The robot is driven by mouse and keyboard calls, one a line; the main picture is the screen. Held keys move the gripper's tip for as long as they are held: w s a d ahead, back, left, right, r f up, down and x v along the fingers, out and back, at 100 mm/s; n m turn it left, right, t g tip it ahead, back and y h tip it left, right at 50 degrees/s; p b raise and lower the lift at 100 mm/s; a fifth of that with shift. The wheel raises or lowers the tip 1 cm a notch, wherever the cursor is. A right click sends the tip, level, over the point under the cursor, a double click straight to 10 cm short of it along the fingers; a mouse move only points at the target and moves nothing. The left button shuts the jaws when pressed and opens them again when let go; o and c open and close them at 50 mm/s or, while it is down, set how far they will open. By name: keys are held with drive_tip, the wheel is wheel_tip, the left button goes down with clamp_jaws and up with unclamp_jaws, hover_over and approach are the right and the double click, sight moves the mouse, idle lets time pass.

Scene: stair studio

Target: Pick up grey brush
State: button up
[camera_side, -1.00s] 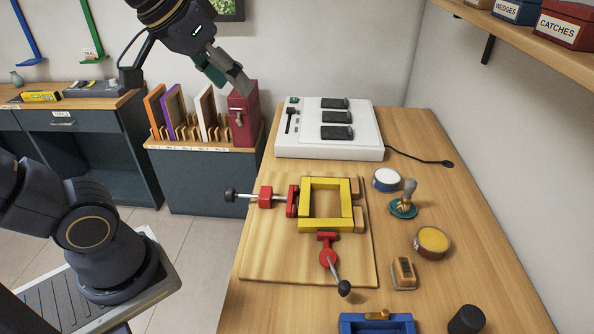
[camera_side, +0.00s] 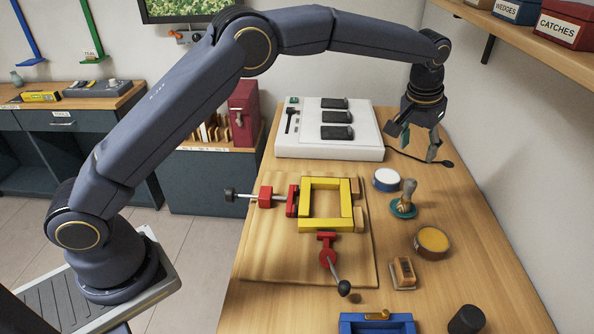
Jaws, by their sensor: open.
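An upright brush-like thing (camera_side: 408,191) with a grey-tan upper part stands on a round teal base (camera_side: 403,209) on the wooden bench. It is the closest match to the grey brush, though its exact colour is hard to tell. My gripper (camera_side: 419,148) points down above the far right part of the bench, with its fingers apart and nothing between them. It is above and beyond the brush, clear of it.
A white round tin (camera_side: 386,180) stands just left of the brush, and a yellow-filled tin (camera_side: 431,242) is nearer. A small brown block (camera_side: 403,272), a yellow clamped frame (camera_side: 346,206) and a white switch box (camera_side: 300,145) surround it. The right wall is close.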

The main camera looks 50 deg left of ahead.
sight(410, 189)
drive_tip(key=x, duration=1)
drive_tip(key=shift+w+f, duration=0.1)
drive_tip(key=shift+f, duration=0.1)
drive_tip(key=x, duration=0.5)
drive_tip(key=shift+a+f, duration=0.1)
drive_tip(key=shift+f, duration=0.1)
clamp_jaws()
